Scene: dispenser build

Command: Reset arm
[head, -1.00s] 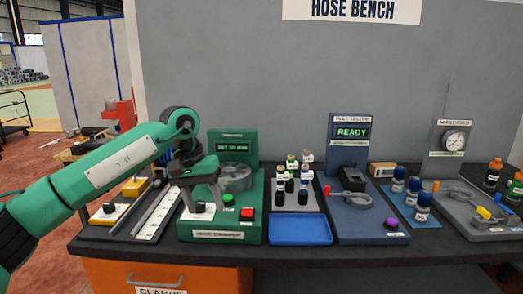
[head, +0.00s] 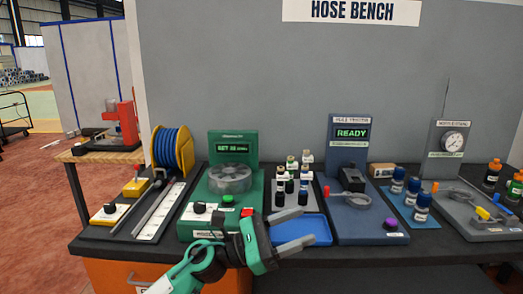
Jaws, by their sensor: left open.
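My left gripper (head: 292,231) is at the front edge of the bench, in front of the green machine. Its two grey fingers point right and are spread apart with nothing between them. They overlap the blue tray (head: 318,228) in the picture. The green machine (head: 233,145) has a lit display, a round grey drum (head: 230,179), a black knob and a green button. Its front right part is hidden behind my gripper. My right gripper does not show.
A hose reel (head: 172,148) and a steel ruler (head: 160,212) lie at the left. Several small bottles (head: 291,180) stand behind the blue tray. The pull tester (head: 350,180) reads READY. A gauge station (head: 450,150) and blue-capped bottles (head: 398,180) are at the right.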

